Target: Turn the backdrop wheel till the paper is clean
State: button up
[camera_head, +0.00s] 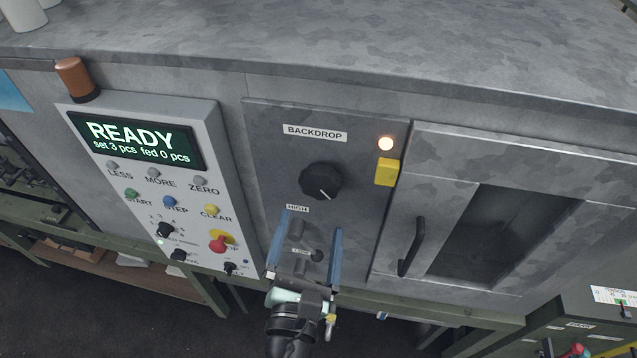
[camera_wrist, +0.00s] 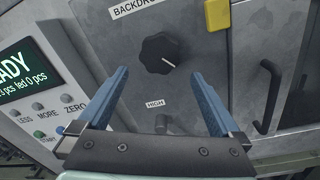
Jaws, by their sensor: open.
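The backdrop wheel is a black lobed knob (camera_head: 320,181) with a pale pointer line, under the BACKDROP label (camera_head: 315,133) on a grey panel. Its pointer aims down and to the right. In the wrist view the knob (camera_wrist: 161,54) lies ahead, between and beyond the fingertips. My gripper (camera_head: 312,224) is open and empty, below the knob and in front of the HIGH label. In the wrist view its two blue fingers (camera_wrist: 163,80) point toward the panel, apart from the knob. I cannot make out any backdrop paper; the window (camera_head: 505,232) at right looks dark.
A control box with a READY screen (camera_head: 137,141), several buttons and a red stop button (camera_head: 218,244) is left of the panel. A lit lamp (camera_head: 386,143) and a yellow block (camera_head: 387,172) are right of the knob. A door handle (camera_head: 411,247) sticks out further right.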

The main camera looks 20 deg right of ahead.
aim_at(320, 189)
jog(key=p+x, duration=0.1)
jog(key=x, duration=0.7)
jog(key=shift+w+d+p, duration=0.2)
jog(key=shift+w+p, duration=0.1)
jog(key=shift+p, duration=0.05)
jog(key=shift+c, duration=0.2)
jog(key=c, duration=1)
jog(key=shift+c, duration=0.2)
jog(key=shift+f+m+b, duration=0.1)
jog(key=shift+m+b, duration=0.35)
jog(key=shift+m, duration=0.05)
